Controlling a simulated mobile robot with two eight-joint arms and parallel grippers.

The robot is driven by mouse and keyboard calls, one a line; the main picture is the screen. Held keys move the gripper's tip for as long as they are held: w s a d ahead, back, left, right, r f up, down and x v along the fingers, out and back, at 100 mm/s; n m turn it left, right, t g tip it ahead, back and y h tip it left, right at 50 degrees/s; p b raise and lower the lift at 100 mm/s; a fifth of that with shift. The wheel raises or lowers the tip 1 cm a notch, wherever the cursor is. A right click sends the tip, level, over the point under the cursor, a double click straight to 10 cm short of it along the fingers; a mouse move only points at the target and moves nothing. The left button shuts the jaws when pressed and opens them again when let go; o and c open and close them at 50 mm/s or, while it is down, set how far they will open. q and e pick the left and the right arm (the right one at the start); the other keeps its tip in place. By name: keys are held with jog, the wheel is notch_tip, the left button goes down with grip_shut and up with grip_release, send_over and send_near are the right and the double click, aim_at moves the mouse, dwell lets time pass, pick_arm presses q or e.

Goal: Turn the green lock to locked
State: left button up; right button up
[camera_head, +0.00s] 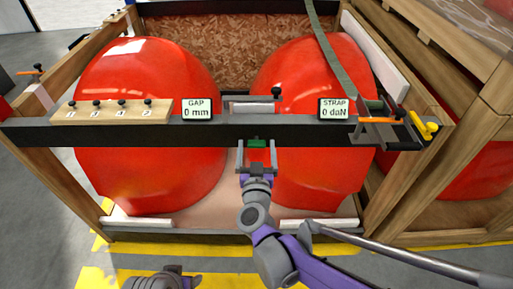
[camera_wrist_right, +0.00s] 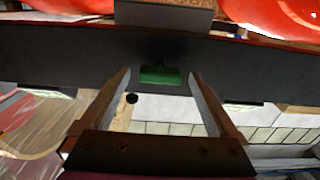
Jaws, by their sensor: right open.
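The green lock (camera_head: 257,143) is a small green bar on the front face of the dark crossbeam (camera_head: 316,133), near its middle. In the right wrist view the lock (camera_wrist_right: 161,75) lies lengthwise along the beam. My right gripper (camera_head: 257,151) is open, with one finger on each side of the lock. In the wrist view both fingers of the gripper (camera_wrist_right: 160,78) stand apart from the lock's ends, with nothing held.
Two red nosecones (camera_head: 150,119) sit in a wooden crate (camera_head: 399,164) behind the beam. The beam carries a numbered peg board (camera_head: 111,115), a GAP display (camera_head: 197,109), a STRAP display (camera_head: 333,108) and a strap ratchet (camera_head: 376,122) with a yellow piece (camera_head: 427,127) at right.

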jog(key=shift+w, duration=0.1)
jog(key=c, duration=1.4)
jog(key=m+p, duration=0.1)
jog(key=m, duration=0.3)
jog(key=shift+d, duration=0.1)
jog(key=m, duration=0.4)
jog(key=shift+p, duration=0.35)
jog(key=m, duration=0.5)
jog(key=shift+d+p, duration=0.1)
jog(key=shift+p, duration=0.2)
jog(key=m, duration=0.4)
jog(key=shift+f+m, duration=0.15)
jog(key=shift+m, duration=0.25)
